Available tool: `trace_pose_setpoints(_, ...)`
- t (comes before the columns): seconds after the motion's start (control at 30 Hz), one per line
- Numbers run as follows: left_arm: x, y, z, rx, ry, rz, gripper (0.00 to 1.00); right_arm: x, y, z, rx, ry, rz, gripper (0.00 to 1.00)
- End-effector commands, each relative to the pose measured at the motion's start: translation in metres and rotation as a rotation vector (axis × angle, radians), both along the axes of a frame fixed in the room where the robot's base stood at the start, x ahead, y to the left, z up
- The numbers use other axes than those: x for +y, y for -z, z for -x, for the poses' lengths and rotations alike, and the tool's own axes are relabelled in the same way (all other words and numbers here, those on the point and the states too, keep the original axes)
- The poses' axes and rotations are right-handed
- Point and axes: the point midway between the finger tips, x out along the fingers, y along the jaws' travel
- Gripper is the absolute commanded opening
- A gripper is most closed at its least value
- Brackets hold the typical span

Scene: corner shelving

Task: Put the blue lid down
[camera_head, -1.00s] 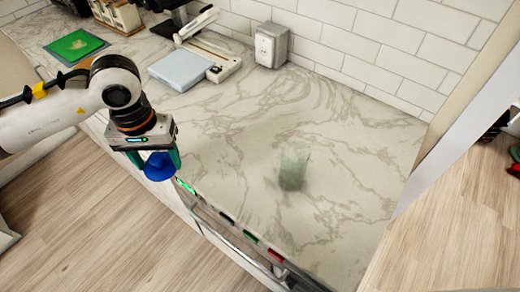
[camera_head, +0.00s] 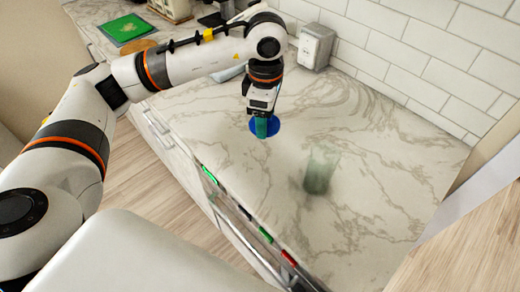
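The blue lid (camera_head: 257,133) is a round, flat disc over the marble counter, left of the glass jar. It looks level and at or very close to the counter surface; I cannot tell whether it touches. My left gripper (camera_head: 266,128) comes down from above with its teal fingers at the lid's middle and appears shut on it. The fingers and their housing hide part of the lid. My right gripper is not in view.
A translucent greenish glass jar (camera_head: 320,170) stands on the marble counter (camera_head: 375,195), right of the lid. A grey box (camera_head: 316,46) stands by the tiled wall. A green board (camera_head: 126,28) lies far left. Counter around the jar is clear.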

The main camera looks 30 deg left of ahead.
Motion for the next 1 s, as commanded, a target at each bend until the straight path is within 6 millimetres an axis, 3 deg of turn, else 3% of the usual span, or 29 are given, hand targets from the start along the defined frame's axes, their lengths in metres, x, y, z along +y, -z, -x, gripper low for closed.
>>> trace_pose_setpoints(0.3,0.016,0.015,-0.018,0.010,-0.849,0.025,0.42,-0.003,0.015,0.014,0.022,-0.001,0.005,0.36)
trace_pose_setpoints(0.5,0.025,0.022,-0.026,0.020,-1.279,0.030,0.42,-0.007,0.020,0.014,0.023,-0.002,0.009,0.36)
trace_pose_setpoints(0.77,0.031,0.030,-0.029,0.025,-1.516,0.028,0.42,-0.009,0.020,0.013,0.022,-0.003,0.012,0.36)
trace_pose_setpoints(1.0,0.031,0.071,-0.028,0.028,-1.528,0.025,0.42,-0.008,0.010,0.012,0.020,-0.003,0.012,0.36)
